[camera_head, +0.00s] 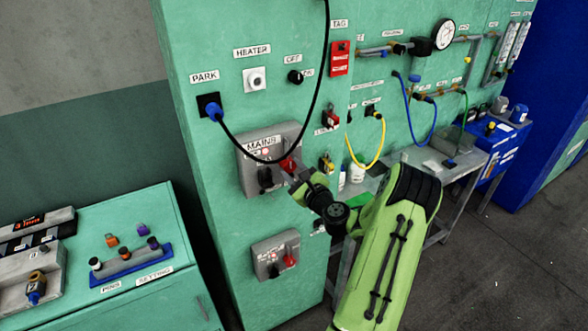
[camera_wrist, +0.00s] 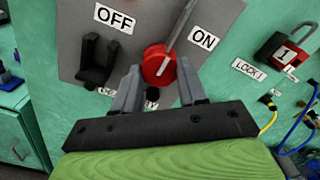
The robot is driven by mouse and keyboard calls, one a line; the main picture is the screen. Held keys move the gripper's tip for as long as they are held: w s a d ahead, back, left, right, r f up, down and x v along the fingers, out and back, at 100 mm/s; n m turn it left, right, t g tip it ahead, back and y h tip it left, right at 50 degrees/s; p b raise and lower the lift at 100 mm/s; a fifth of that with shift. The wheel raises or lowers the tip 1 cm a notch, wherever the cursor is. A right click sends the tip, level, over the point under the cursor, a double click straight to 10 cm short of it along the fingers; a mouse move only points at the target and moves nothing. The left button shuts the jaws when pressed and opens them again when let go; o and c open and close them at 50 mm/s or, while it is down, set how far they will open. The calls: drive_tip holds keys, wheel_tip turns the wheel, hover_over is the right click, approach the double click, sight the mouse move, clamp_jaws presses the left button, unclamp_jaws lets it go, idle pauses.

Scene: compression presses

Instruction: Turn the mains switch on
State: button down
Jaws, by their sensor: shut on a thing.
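The mains switch is a grey box (camera_head: 252,185) labelled MAINS on the green panel. Its red round knob (camera_wrist: 159,64) with a grey lever (camera_wrist: 181,28) shows in the wrist view. The lever tilts up and to the right, between the OFF label (camera_wrist: 115,18) and the ON label (camera_wrist: 204,39), closer to ON. My gripper (camera_wrist: 158,85) is shut on the red knob, one finger on each side. In the head view my gripper (camera_head: 291,177) reaches the right side of the box and partly hides the knob.
A black bracket (camera_wrist: 97,60) stands left of the knob. A black cable (camera_head: 262,160) hangs in a loop across the mains box from a blue plug (camera_head: 214,111). A second grey switch box (camera_head: 275,255) is below.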

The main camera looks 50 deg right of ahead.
drive_tip(key=shift+f, duration=0.15)
drive_tip(key=c, duration=0.6)
unclamp_jaws()
drive_tip(key=shift+s, duration=0.1)
drive_tip(key=shift+s+a+b, duration=0.1)
drive_tip(key=shift+s+b, duration=0.2)
drive_tip(key=shift+s, duration=0.05)
drive_tip(key=b+v, duration=0.6)
drive_tip(key=v, duration=0.9)
drive_tip(key=shift+a, duration=0.1)
